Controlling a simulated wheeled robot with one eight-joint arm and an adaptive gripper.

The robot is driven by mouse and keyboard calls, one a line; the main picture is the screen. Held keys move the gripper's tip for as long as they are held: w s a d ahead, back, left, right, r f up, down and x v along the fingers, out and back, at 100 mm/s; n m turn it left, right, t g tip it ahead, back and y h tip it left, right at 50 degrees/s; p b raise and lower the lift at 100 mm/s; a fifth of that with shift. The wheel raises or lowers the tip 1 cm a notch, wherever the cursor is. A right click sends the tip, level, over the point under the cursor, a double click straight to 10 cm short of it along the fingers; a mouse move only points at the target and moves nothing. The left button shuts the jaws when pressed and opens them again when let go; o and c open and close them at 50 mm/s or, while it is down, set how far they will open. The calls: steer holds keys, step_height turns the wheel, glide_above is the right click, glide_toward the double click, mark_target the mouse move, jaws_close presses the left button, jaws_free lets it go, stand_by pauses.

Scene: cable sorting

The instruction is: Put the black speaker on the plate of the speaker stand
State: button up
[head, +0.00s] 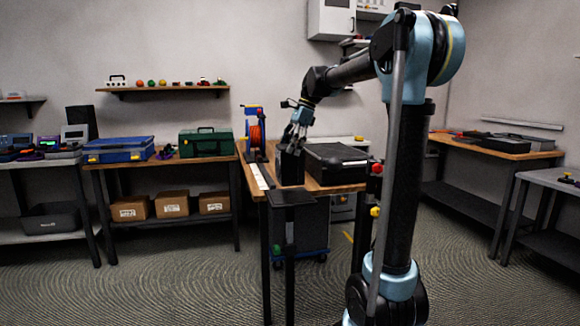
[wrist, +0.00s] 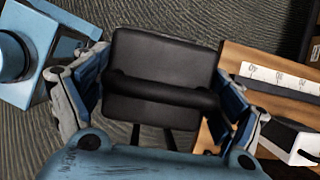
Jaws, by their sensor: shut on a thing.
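The black speaker (head: 289,166) is a dark upright box held in my gripper (head: 297,128). In the wrist view the dark body of the speaker (wrist: 165,60) lies between the blue fingers of my gripper (wrist: 160,92), which are shut on its sides. The speaker stand's plate (head: 291,199) is a flat dark square on a thin post, in front of the middle table. In the head view the speaker appears just above and behind the plate; the exact gap cannot be told. I cannot make out the plate separately in the wrist view.
The middle wooden table (head: 338,188) carries a black case (head: 337,163) right of the speaker and an orange cable reel (head: 256,136) behind. A white ruler strip (wrist: 280,80) lies along the table in the wrist view. A dark bin (head: 310,226) stands under the table.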

mark_target(290, 160)
steer(key=shift+f, duration=2.5)
steer(key=o, duration=1.9)
steer(key=v, duration=1.2)
steer(key=s+d+f+n+t+h, duration=0.1)
steer(key=s+d+f+n, duration=0.4)
steer(key=s+f, duration=0.6)
steer(key=s+d+f+n+t+h, duration=0.1)
steer(key=s+d+f+n, duration=0.4)
steer(key=s+f, duration=0.6)
steer(key=s+d+f+n+t+h, duration=0.1)
steer(key=s+d+f+n, duration=0.4)
steer(key=s+f, duration=0.6)
steer(key=shift+d+f+h, duration=0.7)
steer(key=shift+d+f, duration=0.25)
steer(key=shift+d, duration=0.1)
